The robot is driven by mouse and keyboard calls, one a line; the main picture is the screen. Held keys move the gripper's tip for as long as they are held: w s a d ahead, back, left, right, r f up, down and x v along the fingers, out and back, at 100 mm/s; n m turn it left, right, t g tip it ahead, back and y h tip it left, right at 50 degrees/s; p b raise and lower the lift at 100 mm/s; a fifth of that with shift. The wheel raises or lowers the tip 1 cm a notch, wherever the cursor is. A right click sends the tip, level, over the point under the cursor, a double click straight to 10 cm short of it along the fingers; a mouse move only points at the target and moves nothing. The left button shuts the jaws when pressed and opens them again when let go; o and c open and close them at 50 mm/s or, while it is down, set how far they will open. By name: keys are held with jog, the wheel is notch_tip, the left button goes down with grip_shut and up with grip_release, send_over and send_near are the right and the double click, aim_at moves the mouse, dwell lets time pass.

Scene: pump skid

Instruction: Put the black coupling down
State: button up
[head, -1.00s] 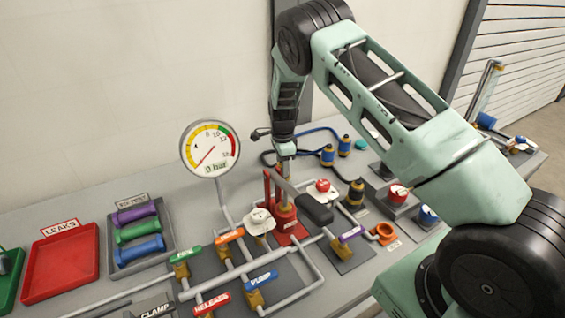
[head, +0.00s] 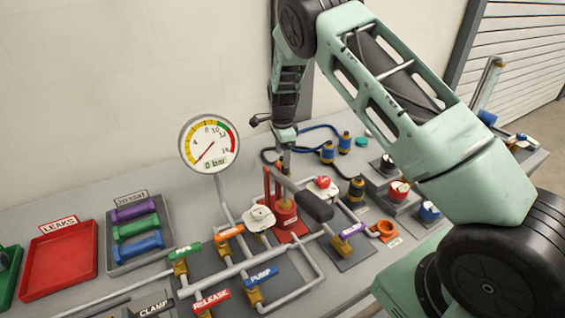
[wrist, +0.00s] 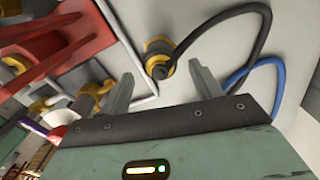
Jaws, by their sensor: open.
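I cannot tell the exact gap between fingers and coupling.
A red hand pump (head: 284,212) with a black-gripped lever stands close to my arm's end. The pressure gauge (head: 209,144) stands to the left. Pipes and colored valve handles fill the front.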

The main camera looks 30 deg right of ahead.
notch_tip(320, 180, up, 9)
jog(key=b, duration=0.1)
jog(key=shift+f+b, duration=0.15)
jog(key=shift+b, duration=0.15)
jog(key=s+a+r+n+t, duration=0.1)
jog(key=s+a+r+n, duration=0.15)
jog(key=s+n, duration=0.95)
jog(key=s+a+r+n+t, duration=0.2)
jog(key=s+r+n, duration=0.35)
jog(key=s, duration=0.95)
jog(key=s+a+n+g, duration=0.3)
jog(key=s+a+n, duration=0.7)
jog(key=s+a, duration=0.4)
jog(key=a, duration=0.4)
jog(key=shift+s+r+n+y, duration=0.25)
jog(key=shift+r+n+y, duration=0.05)
jog(key=shift+n, duration=0.05)
